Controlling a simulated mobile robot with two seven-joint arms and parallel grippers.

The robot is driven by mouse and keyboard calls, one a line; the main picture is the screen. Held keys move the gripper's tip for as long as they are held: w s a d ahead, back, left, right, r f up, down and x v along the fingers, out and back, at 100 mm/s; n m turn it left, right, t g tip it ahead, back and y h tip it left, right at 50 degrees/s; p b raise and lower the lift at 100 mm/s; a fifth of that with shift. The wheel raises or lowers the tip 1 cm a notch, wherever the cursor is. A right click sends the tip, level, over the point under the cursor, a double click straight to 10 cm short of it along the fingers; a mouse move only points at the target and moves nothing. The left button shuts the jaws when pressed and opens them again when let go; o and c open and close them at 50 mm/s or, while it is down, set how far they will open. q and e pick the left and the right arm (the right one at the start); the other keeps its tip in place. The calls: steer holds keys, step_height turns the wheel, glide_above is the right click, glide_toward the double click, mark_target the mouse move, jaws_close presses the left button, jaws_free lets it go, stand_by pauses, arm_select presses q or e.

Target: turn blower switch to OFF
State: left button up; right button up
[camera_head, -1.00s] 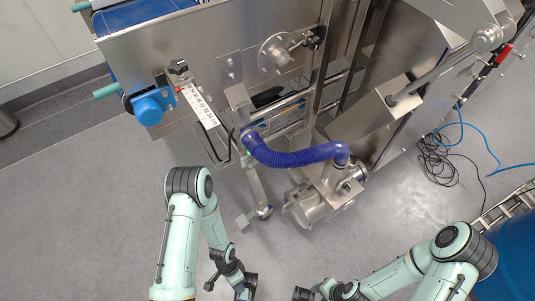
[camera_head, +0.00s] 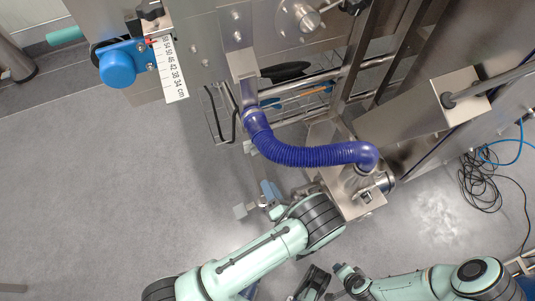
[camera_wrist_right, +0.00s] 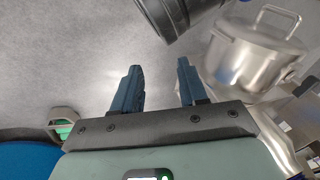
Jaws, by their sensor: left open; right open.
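The steel blower unit (camera_head: 352,206), at the lower end of the blue corrugated hose (camera_head: 310,156), stands under the machine frame. A small dark fitting (camera_head: 368,197) shows on its box; I cannot tell whether it is the switch, and no OFF marking is readable. My left gripper (camera_head: 268,191) appears as small blue-grey fingers left of the blower, apart from it, beyond my left elbow. My right gripper is open and empty in the right wrist view (camera_wrist_right: 157,88). A steel drum with a handle (camera_wrist_right: 257,50) is ahead of it to the right, apart.
The conveyor frame (camera_head: 215,50) spans the top, with a ruler (camera_head: 170,70) and a blue cap (camera_head: 117,68) at left. Tangled cables (camera_head: 480,183) lie on the floor at right. Open grey floor (camera_head: 100,190) is at left.

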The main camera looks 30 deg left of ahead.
mark_target(258, 153)
arm_select(q)
steer(key=shift+m+t, duration=0.3)
steer(key=shift+t, duration=0.2)
steer(key=shift+w+d+r+b+x, duration=0.15)
steer(key=shift+b+x, duration=0.2)
steer(key=shift+x, duration=1.85)
steer(key=shift+w+d+b+x, duration=0.15)
steer(key=shift+b+x, duration=0.25)
steer(key=shift+x, duration=1.8)
steer(key=shift+w+d+r+b+x, duration=0.15)
steer(key=shift+b+x, duration=0.2)
steer(key=shift+x, duration=1.85)
steer(key=shift+f, duration=0.1)
arm_select(e)
steer(key=shift+g, duration=0.6)
steer(key=s+f, duration=0.1)
steer(key=f, duration=0.1)
steer(key=s+d+f, duration=0.1)
steer(key=f, duration=0.1)
steer(key=shift+s, duration=0.3)
arm_select(q)
steer(key=shift+c, duration=0.3)
jaws_close()
